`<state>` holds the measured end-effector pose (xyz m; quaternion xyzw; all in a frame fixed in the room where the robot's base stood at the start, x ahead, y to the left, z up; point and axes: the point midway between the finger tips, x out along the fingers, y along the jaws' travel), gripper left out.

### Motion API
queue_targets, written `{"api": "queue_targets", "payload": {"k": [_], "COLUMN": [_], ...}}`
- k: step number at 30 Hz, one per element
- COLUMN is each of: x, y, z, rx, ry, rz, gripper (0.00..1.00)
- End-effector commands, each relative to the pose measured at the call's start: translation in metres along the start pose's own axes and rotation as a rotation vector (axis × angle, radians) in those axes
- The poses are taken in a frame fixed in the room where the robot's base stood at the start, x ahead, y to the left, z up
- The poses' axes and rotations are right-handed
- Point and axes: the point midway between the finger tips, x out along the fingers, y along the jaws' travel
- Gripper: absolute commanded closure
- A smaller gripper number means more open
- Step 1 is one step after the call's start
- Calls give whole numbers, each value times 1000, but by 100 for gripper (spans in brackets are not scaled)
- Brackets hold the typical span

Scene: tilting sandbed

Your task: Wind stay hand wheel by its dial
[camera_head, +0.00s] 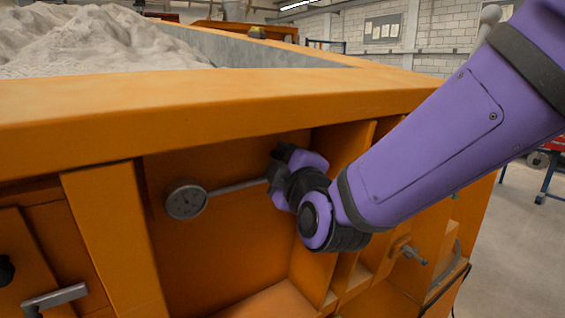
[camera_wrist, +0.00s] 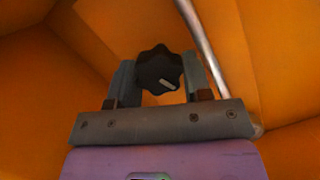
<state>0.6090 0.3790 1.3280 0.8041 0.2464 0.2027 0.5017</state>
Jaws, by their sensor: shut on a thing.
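The hand wheel (camera_wrist: 159,70) is a small black lobed knob with a pale mark on its face, in the middle of the wrist view. My gripper (camera_wrist: 160,66) is shut on it, one finger on each side. In the head view my gripper (camera_head: 281,172) is inside the orange bay, and it and my wrist hide the wheel. The round grey dial (camera_head: 186,201) is to its left, on a thin metal rod (camera_head: 238,186) that runs toward my gripper. The dial's reading is too small to make out. A metal rod also passes right of the wheel in the wrist view (camera_wrist: 201,42).
The orange sandbed frame (camera_head: 220,107) overhangs the bay, with sand (camera_head: 90,42) above. Upright ribs (camera_head: 115,235) flank the bay. A grey handle (camera_head: 55,297) and a black knob (camera_head: 6,270) are at lower left. A small metal handle (camera_head: 408,252) sticks out below my arm.

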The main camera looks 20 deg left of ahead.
Motion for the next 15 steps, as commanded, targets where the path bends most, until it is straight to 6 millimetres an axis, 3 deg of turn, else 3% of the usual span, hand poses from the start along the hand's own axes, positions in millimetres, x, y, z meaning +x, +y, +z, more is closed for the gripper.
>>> {"api": "queue_targets", "payload": {"k": [3, 4, 5, 15], "x": [0, 0, 0, -3], "y": [-1, -1, -1, 0], "z": [0, 0, 0, 0], "rx": [0, 0, 0, 1], "ry": [0, 0, 0, 1], "rz": [-3, -3, -3, -1], "gripper": [78, 53, 46, 44]}}
